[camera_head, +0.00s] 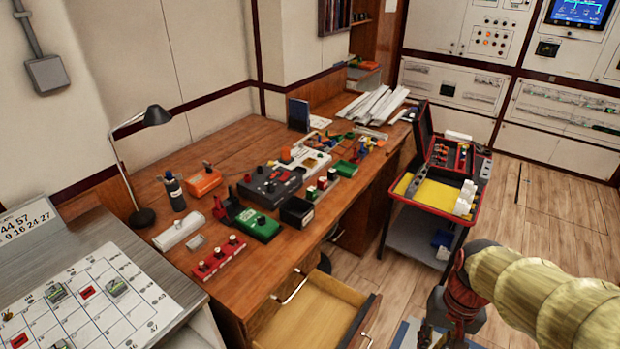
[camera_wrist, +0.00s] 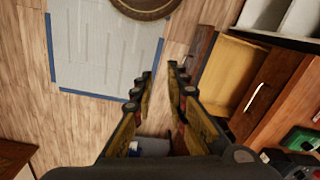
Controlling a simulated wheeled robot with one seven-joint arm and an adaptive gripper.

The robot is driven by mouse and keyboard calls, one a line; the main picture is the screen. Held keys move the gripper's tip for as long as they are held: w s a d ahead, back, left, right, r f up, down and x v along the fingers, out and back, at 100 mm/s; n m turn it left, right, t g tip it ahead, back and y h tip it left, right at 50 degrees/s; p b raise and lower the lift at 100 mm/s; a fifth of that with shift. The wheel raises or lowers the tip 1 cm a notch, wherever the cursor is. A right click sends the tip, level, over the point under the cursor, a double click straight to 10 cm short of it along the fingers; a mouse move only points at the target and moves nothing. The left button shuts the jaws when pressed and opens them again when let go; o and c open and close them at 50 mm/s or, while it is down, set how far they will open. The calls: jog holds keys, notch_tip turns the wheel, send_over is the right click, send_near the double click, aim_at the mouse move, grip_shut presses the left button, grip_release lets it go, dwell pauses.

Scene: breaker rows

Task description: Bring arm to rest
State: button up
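My arm (camera_head: 550,290), in a yellow ribbed sleeve, reaches in from the right edge of the head view. Its dark red and black wrist hangs low, between the open desk drawer and the tool cart. My gripper (camera_wrist: 161,72) shows in the wrist view with its two dark fingers apart and nothing held between them. It points down over the wooden floor, beside the drawer. In the head view the fingers are mostly cut off by the bottom edge.
A wooden drawer (camera_head: 357,337) stands open close to the arm. The desk (camera_head: 225,150) holds several switches and boxes. A red-rimmed cart (camera_head: 398,221) stands behind the wrist. A pale floor mat (camera_wrist: 100,45) with blue edges lies below; open floor (camera_head: 560,215) lies at right.

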jog(key=s+a+r+n+t, duration=0.1)
jog(key=a+r+n+t, duration=0.1)
jog(key=a+r, duration=0.2)
jog(key=s+a+r+n+t, duration=0.1)
jog(key=a+r+n+t, duration=0.1)
jog(key=r, duration=0.8)
jog(key=shift+a+t+h, duration=0.3)
jog(key=shift+a+t, duration=0.4)
jog(key=shift+a, duration=0.55)
